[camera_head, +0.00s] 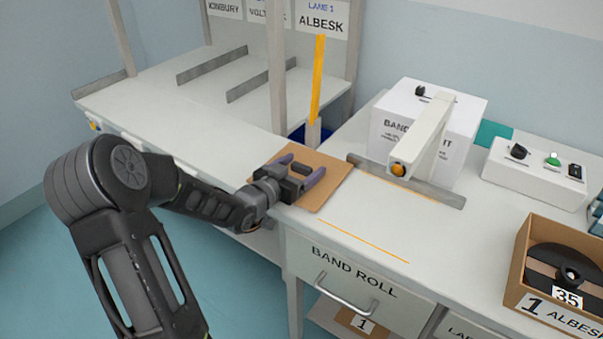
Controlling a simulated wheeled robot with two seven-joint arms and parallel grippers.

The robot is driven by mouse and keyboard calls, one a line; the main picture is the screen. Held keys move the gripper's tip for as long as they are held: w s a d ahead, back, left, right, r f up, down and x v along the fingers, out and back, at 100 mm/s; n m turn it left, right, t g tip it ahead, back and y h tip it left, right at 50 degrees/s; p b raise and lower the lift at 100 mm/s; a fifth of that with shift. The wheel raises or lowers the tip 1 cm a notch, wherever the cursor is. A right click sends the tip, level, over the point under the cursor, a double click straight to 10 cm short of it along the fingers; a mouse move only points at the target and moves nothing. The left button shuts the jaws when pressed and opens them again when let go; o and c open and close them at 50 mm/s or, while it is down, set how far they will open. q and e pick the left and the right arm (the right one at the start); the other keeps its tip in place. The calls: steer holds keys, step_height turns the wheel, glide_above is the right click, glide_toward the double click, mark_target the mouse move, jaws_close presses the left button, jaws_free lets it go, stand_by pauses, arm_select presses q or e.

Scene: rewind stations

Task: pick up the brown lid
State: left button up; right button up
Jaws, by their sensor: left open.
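The brown lid (327,189) is a flat, thin square lying on the white bench top, near its left front corner. My left gripper (301,170) is over the lid, with its two fingers spread apart and pointing toward the far side. The fingers and wrist cover part of the lid's middle and left side. I cannot tell whether the fingertips touch the lid. Nothing shows between the fingers. My right gripper is not in view.
A metal rail (448,199) and the white band unit (465,113) stand right of the lid. A control box (534,173) and an open carton (511,273) with a dark roll are further right. A post (277,75) rises behind the lid. The bench front between is clear.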

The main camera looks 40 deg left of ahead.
arm_select(q)
steer(key=shift+c, duration=0.4)
steer(key=c, duration=1.4)
